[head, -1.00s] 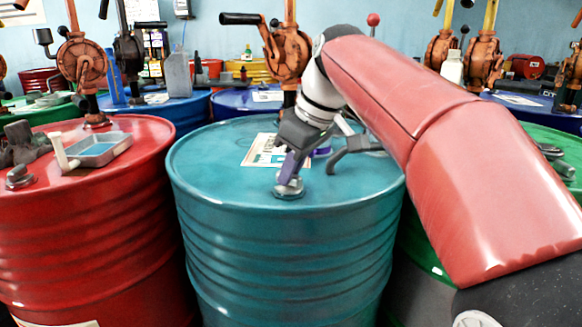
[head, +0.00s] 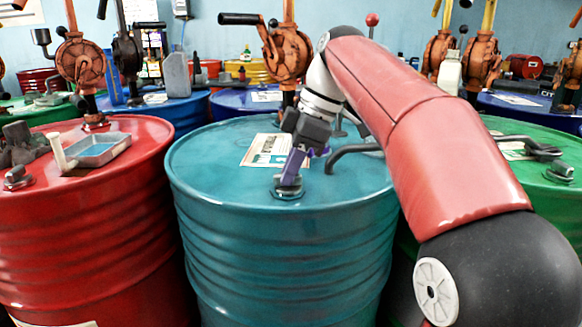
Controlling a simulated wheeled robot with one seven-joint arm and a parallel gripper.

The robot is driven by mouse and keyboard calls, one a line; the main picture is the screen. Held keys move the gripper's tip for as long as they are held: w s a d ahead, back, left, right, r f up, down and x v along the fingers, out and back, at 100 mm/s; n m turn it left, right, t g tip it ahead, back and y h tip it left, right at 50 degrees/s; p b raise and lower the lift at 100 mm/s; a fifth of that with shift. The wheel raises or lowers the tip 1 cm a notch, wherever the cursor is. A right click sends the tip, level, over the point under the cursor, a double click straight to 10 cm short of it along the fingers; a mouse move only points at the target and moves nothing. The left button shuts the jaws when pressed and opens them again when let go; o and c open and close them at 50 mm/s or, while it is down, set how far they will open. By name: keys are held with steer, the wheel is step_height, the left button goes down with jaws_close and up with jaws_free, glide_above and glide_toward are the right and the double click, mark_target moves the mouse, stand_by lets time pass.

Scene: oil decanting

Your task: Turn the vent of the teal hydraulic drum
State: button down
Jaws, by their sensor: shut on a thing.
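The teal drum (head: 280,235) stands upright in the middle of the head view. Its vent (head: 288,191) is a small grey metal fitting on the lid near the front edge. My gripper (head: 289,182) reaches down from behind and is shut on the vent, with its purple fingers around the top of it. The fingers hide part of the vent, so its exact angle cannot be told. A paper label (head: 265,150) lies on the lid behind and left of my gripper. A dark grey bent handle (head: 350,153) stands on the lid to the right.
A red drum (head: 85,220) with a small grey tray (head: 97,149) on its lid stands close on the left. A green drum (head: 555,200) is on the right, partly behind my arm. Orange hand pumps (head: 285,55) rise from drums behind.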

stand_by(0.3)
steer(key=c, duration=1.4)
jaws_free()
steer(key=v, duration=0.7)
steer(key=shift+r, duration=0.4)
steer(key=shift+d, duration=0.15)
